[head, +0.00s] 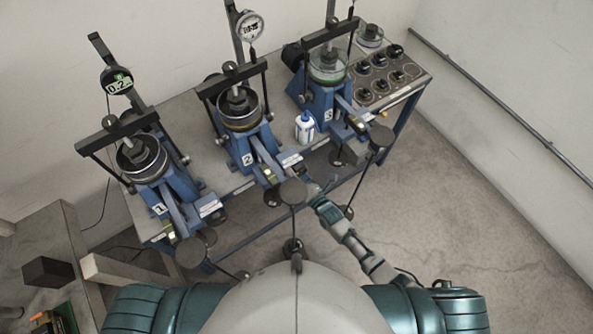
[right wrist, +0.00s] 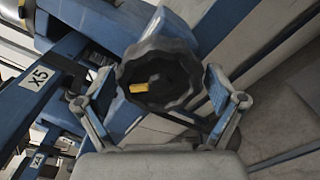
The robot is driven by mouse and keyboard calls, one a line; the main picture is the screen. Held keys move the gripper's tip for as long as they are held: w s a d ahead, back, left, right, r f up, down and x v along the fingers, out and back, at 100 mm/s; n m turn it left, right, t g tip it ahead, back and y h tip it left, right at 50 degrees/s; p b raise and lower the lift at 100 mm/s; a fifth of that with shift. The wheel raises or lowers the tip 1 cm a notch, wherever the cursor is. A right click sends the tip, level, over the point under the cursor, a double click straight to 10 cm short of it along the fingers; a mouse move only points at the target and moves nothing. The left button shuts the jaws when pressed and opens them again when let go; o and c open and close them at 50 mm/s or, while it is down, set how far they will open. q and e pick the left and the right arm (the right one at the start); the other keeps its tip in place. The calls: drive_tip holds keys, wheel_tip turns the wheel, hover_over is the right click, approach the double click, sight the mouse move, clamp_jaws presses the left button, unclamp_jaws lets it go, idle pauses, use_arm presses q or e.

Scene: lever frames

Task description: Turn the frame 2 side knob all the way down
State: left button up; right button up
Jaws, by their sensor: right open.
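Frame 2 (head: 241,146) is the middle blue lever frame on the bench, marked with a 2. In the right wrist view a black scalloped knob (right wrist: 158,76) with a short yellow mark faces me. My right gripper (right wrist: 163,92) is open, with one finger on each side of this knob; I cannot tell whether they touch it. In the head view my right gripper (head: 316,196) is at the bench's front edge, right of frame 2's front end. The knob is not clear there. My left gripper is not in view.
Frame 1 (head: 161,183) stands left and frame 3 (head: 326,101) right on the bench (head: 196,125). Round dark weights hang along the front edge. A beam with an X5 label (right wrist: 39,78) is left of the knob.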

drive_tip(key=shift+s+d+r, duration=0.1)
drive_tip(key=shift+s+d, duration=0.05)
drive_tip(key=p+v, duration=0.1)
drive_tip(key=v, duration=0.1)
drive_tip(key=p+v, duration=0.2)
drive_tip(key=v, duration=0.1)
drive_tip(key=shift+d+r, duration=0.1)
drive_tip(key=shift+d, duration=0.45)
drive_tip(key=shift+s+d, duration=0.1)
drive_tip(key=shift+s, duration=0.15)
drive_tip(key=shift+a, duration=0.3)
